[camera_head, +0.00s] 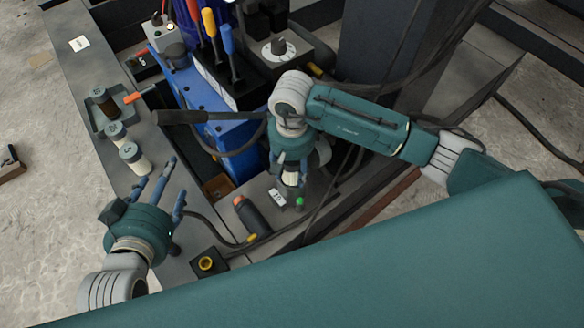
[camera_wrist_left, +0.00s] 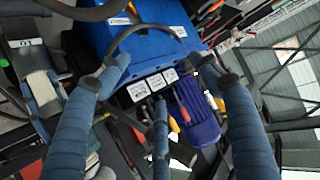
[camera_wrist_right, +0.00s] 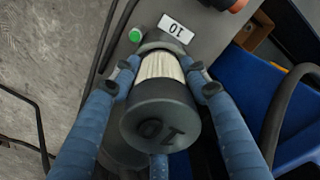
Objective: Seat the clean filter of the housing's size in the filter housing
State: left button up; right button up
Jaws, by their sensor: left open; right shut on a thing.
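My right gripper (camera_wrist_right: 165,75) is shut on a pleated cream filter (camera_wrist_right: 160,66) with a dark end cap (camera_wrist_right: 160,125) marked 10. In the head view, this gripper (camera_head: 291,170) holds the filter upright over the grey surface by the white 10 label (camera_head: 277,197). In the right wrist view, the filter's far end meets the dark round housing (camera_wrist_right: 153,40) beside the same label (camera_wrist_right: 177,28). How deep it sits is hidden. Two pale filters with grey caps, the nearer (camera_head: 131,155) marked 5, stand on the left bench. My left gripper (camera_head: 170,185) is open and empty near them.
A tray (camera_head: 96,126) with a brown filter (camera_head: 103,99) is on the bench. A green button (camera_head: 299,202) is beside the housing. A dark cylinder with an orange end (camera_head: 250,214) lies left of it. Hoses and a blue unit (camera_head: 241,150) crowd the middle.

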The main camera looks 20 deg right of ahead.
jog(key=shift+f, duration=0.15)
jog(key=o, duration=1.5)
pick_arm(q)
jog(key=shift+w+d+r+t, duration=0.25)
jog(key=shift+w+r+t, duration=0.35)
jog(key=shift+r, duration=0.35)
